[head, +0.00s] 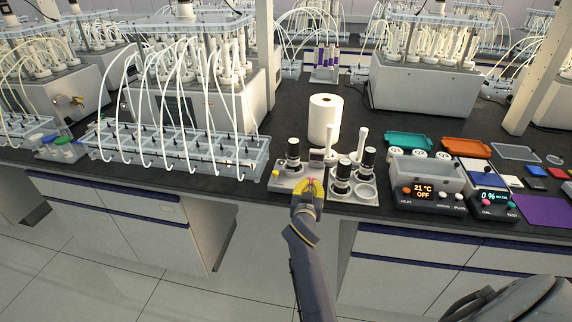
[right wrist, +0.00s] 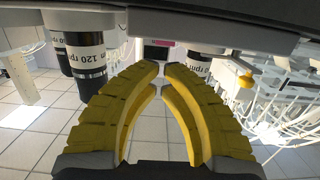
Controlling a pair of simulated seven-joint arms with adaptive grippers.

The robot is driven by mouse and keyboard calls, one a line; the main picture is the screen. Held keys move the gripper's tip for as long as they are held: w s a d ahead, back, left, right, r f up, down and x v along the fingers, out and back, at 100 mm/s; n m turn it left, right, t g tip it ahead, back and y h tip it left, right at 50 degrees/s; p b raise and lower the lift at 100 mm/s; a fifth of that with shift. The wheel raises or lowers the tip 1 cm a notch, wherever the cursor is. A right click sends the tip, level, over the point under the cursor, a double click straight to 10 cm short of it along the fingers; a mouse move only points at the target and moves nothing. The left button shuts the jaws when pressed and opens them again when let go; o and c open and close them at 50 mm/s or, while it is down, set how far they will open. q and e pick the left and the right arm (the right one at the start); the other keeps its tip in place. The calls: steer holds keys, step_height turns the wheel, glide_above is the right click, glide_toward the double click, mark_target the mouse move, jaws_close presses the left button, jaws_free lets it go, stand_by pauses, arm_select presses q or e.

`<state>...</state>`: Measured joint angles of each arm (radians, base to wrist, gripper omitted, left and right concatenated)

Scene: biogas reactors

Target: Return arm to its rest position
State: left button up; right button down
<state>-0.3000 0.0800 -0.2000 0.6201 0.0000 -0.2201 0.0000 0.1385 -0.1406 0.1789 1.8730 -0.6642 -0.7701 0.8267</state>
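My right gripper (head: 308,188) has yellow fingers and sits at the front edge of a grey stirrer device (head: 285,181) on the black bench. In the right wrist view the fingers (right wrist: 160,70) curve together with their tips almost meeting, and nothing shows held between them. The tips are close to the device's front, beside a small pink patch (right wrist: 158,43); I cannot tell whether they touch it. My right arm (head: 308,260) reaches up from the bottom of the head view. My left gripper is not in view.
Black-capped bottles (head: 293,153) stand on the device, and others (head: 342,175) in a holder to its right. A white paper roll (head: 324,118) stands behind. A tubed rack (head: 180,150) is left; a heater bath (head: 428,185) is right. Open floor (head: 185,295) lies before the bench.

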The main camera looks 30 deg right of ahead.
steer(key=s+a+f+n+g+y, duration=0.2)
steer(key=s+f+n, duration=0.25)
steer(key=s, duration=0.75)
steer(key=s+a+f+n+g+y, duration=0.1)
steer(key=s+a+f+n+g, duration=0.25)
steer(key=s, duration=0.75)
steer(key=s+a+f+n+g+y, duration=0.15)
steer(key=s+f+n, duration=0.4)
steer(key=s, duration=0.65)
steer(key=s+a+f+g+y, duration=0.1)
steer(key=a+f, duration=0.1)
steer(key=f, duration=0.8)
steer(key=s+a+f+y, duration=0.1)
steer(key=a+f, duration=0.1)
steer(key=f, duration=0.8)
steer(key=s+a+f+g+y, duration=0.1)
steer(key=a+f+y, duration=0.1)
steer(key=f, duration=0.8)
steer(key=s+f+m+g+y, duration=0.1)
steer(key=s+f+m+g, duration=0.1)
steer(key=s+f, duration=1.9)
steer(key=shift+s+g, duration=0.25)
steer(key=shift+g, duration=0.25)
steer(key=shift+m, duration=0.25)
